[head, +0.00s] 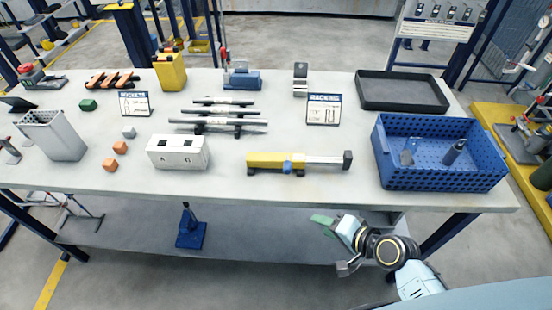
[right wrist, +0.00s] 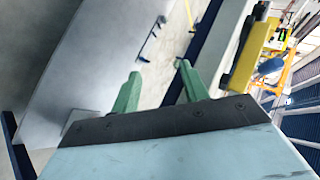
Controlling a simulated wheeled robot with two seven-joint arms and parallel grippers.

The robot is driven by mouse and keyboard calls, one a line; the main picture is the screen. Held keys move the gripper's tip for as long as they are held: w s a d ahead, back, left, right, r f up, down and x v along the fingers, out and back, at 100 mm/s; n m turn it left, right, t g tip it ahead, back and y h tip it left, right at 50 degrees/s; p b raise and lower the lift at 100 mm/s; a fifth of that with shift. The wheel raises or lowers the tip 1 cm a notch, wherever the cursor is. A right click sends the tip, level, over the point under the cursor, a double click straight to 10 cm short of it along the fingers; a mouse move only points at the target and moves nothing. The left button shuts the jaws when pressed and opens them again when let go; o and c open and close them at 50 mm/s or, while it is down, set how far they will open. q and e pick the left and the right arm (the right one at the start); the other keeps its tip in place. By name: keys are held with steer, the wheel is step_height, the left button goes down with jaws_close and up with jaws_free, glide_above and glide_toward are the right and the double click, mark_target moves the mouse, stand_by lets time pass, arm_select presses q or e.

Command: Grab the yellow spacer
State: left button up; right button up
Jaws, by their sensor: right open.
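The yellow spacer (head: 266,159) looks like a long yellow sleeve on a grey rod (head: 324,159), lying near the front middle of the table. A small blue piece (head: 288,166) sits by its right end, and dark supports are under it. It also shows in the right wrist view (right wrist: 244,62), at the upper right. My right gripper (head: 325,225) is in front of the table's front edge, below and to the right of the spacer, apart from it. Its green fingers (right wrist: 158,74) are spread, with nothing between them. My left gripper is not in view.
A blue perforated crate (head: 440,180) stands at the table's right, with a black tray (head: 402,105) behind it. A white block (head: 178,165) marked with letters stands left of the spacer. The table front (head: 345,195) near the spacer is clear.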

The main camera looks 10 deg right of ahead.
mark_target(291, 171)
steer(key=w+a+r+m+t+y, duration=0.1)
steer(key=w+r+m+t+y, duration=0.2)
steer(key=r, duration=1.1)
steer(key=x, duration=0.7)
steer(key=shift+w+a+f, duration=0.2)
steer(key=shift+w+f, duration=0.05)
steer(key=shift+f, duration=0.1)
steer(key=shift+x, duration=2.7)
steer(key=shift+r, duration=0.15)
steer(key=shift+c, duration=0.5)
jaws_close()
